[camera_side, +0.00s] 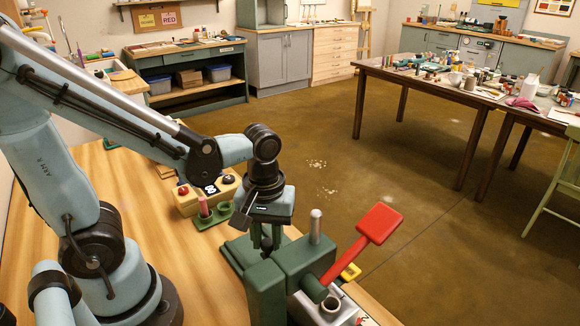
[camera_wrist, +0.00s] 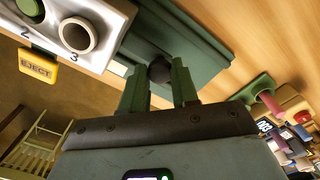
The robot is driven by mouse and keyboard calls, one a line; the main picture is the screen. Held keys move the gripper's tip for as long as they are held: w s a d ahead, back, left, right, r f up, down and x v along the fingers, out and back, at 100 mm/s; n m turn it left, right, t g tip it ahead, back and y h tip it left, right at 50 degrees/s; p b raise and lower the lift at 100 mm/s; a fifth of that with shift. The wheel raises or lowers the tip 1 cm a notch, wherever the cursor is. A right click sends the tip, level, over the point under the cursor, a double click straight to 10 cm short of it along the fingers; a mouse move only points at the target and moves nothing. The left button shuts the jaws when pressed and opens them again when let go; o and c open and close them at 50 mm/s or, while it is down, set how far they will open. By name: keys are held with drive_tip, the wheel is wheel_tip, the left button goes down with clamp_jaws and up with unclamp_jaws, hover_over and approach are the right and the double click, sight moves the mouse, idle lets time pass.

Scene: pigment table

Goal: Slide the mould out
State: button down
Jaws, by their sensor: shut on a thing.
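The silver mould (camera_wrist: 108,16) shows in the wrist view at the upper left, with round holes marked 2 and 3. A green piece (camera_wrist: 30,8) sits in hole 2, and hole 3 looks open. In the side view the mould (camera_side: 345,311) is partly cut off at the bottom edge. The green press (camera_side: 300,262) stands beside it, with a red lever (camera_side: 380,222) tilted up to the right. My gripper (camera_wrist: 160,80) is shut on a dark round knob (camera_wrist: 159,68); what the knob is fixed to is partly hidden. In the side view my gripper (camera_side: 266,242) points down behind the press.
A yellow EJECT tab (camera_wrist: 37,68) is beside the mould. A box with buttons (camera_side: 207,196) and a green holder (camera_side: 215,214) with a pink stick stand left of my gripper. The wooden bench top (camera_side: 130,205) is clear at left. Cluttered tables (camera_side: 440,85) are far off.

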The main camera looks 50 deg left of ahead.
drive_tip(key=a, duration=1.3)
drive_tip(key=shift+a, duration=0.15)
drive_tip(key=c, duration=0.9)
unclamp_jaws()
drive_tip(key=shift+o, duration=0.2)
drive_tip(key=shift+r, duration=0.1)
wheel_tip(320, 180, up, 12)
drive_tip(key=shift+d, duration=0.2)
drive_tip(key=w+d+f+m+t, duration=0.1)
drive_tip(key=d+f+m+t, duration=0.1)
drive_tip(key=d+m+t, duration=0.1)
drive_tip(key=w+d+f+m+t, duration=0.2)
drive_tip(key=d+m+t, duration=0.2)
drive_tip(key=d+m, duration=0.2)
drive_tip(key=shift+w+d, duration=0.25)
drive_tip(key=shift+d, duration=0.25)
